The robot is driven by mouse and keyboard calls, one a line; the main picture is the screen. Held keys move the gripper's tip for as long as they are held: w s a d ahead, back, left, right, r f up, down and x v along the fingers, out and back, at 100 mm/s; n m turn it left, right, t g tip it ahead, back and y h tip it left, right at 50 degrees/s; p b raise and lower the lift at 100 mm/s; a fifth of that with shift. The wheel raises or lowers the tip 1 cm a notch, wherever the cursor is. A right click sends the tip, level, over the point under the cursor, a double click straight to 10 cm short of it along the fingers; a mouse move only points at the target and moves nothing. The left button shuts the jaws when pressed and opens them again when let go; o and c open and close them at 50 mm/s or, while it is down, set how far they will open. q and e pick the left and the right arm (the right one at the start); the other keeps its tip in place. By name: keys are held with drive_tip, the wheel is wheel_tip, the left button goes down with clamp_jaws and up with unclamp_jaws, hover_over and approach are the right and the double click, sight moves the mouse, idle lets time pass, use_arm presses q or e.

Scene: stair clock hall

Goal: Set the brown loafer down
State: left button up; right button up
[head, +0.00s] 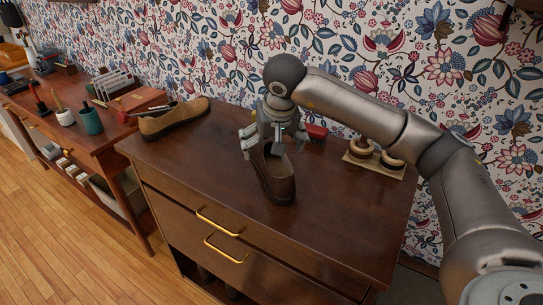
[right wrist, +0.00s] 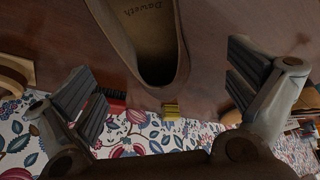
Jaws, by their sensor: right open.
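A dark brown loafer (head: 280,187) rests on the top of the wooden cabinet (head: 200,170), its toe pointing toward the front edge. My right gripper (head: 264,146) is over its heel end. In the right wrist view the two fingers are spread wide, one on each side of the loafer (right wrist: 178,60), with gaps between them and the shoe. Its insole with dark lettering faces the camera. A second, lighter tan-brown loafer (head: 172,119) lies at the left of the cabinet top. My left gripper is not in view.
A red-backed brush (head: 317,132) and a small yellow block (right wrist: 171,109) lie behind the loafer. A light board with round wooden pieces (head: 374,157) is at the right by the wall. A cluttered desk (head: 95,140) stands at the left.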

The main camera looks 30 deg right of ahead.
sight(270, 162)
drive_tip(key=shift+x, duration=1.1)
drive_tip(key=shift+f, duration=0.35)
drive_tip(key=w+f, duration=0.1)
drive_tip(key=w+d+f+p, duration=0.1)
drive_tip(key=f, duration=0.1)
drive_tip(key=shift+w+d+f, duration=0.1)
drive_tip(key=shift+f, duration=0.2)
drive_tip(key=shift+w+f, duration=0.25)
drive_tip(key=shift+f, duration=0.25)
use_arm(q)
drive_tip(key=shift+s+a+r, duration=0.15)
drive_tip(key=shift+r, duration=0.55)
use_arm(e)
drive_tip(key=c, duration=0.7)
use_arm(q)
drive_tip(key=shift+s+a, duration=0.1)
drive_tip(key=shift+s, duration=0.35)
use_arm(e)
drive_tip(key=shift+r, duration=0.15)
drive_tip(key=c, duration=0.8)
